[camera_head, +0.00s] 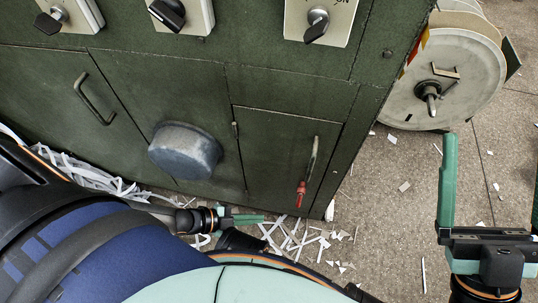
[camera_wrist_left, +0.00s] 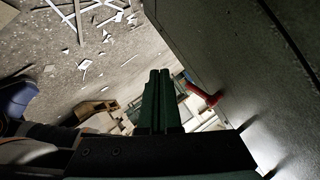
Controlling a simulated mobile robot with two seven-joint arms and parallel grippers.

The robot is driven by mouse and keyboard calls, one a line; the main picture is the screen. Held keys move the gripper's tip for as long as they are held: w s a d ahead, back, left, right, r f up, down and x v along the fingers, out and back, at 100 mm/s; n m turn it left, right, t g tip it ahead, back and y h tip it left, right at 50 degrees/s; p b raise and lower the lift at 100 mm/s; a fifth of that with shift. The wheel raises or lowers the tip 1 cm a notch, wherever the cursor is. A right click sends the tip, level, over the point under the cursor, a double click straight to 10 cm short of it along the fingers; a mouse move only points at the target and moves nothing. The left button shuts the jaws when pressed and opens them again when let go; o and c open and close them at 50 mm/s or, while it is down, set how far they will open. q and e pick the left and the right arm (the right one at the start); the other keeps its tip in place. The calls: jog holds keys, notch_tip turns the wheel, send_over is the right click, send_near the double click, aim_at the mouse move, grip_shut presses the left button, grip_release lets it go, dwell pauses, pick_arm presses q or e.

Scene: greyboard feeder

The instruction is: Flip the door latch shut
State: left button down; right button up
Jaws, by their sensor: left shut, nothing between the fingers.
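My right gripper (camera_head: 492,175) is open and empty at the right.
The green cabinet has a round grey knob (camera_head: 185,151), a door handle (camera_head: 94,99) and several black switches above. A large pale reel (camera_head: 446,75) stands at the right. White paper strips (camera_head: 295,238) litter the floor. Open floor lies between cabinet and right gripper.

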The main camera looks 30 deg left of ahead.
pick_arm(q)
jog(key=shift+s+a+f, duration=1)
jog(key=shift+a, duration=0.05)
jog(key=shift+a, duration=0.1)
